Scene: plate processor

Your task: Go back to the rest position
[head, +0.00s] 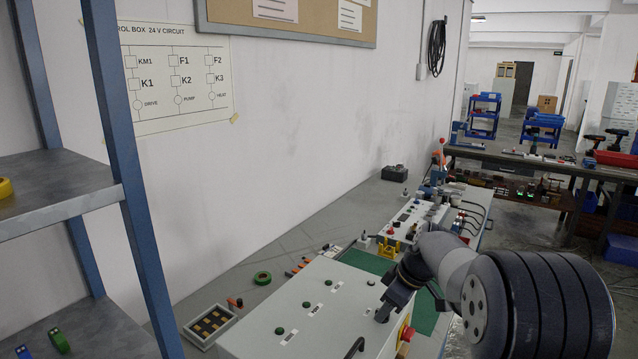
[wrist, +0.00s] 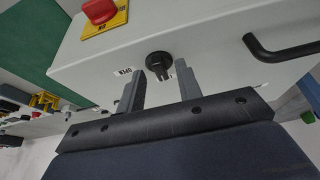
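My gripper (head: 384,312) is low over the right part of the light grey control box (head: 262,318) in the head view. In the wrist view my gripper (wrist: 162,74) has its two fingers apart, with a black rotary knob (wrist: 159,64) between and just beyond the fingertips. A gap shows on each side of the knob, so nothing is held. A small label sits left of the knob. In the head view I cannot make out the knob behind the gripper.
A red emergency button on a yellow plate (wrist: 104,14) and a black handle (wrist: 282,47) are on the box near the gripper. A blue-framed shelf (head: 130,170) stands at the left. A bench with tools (head: 540,160) is at the back right.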

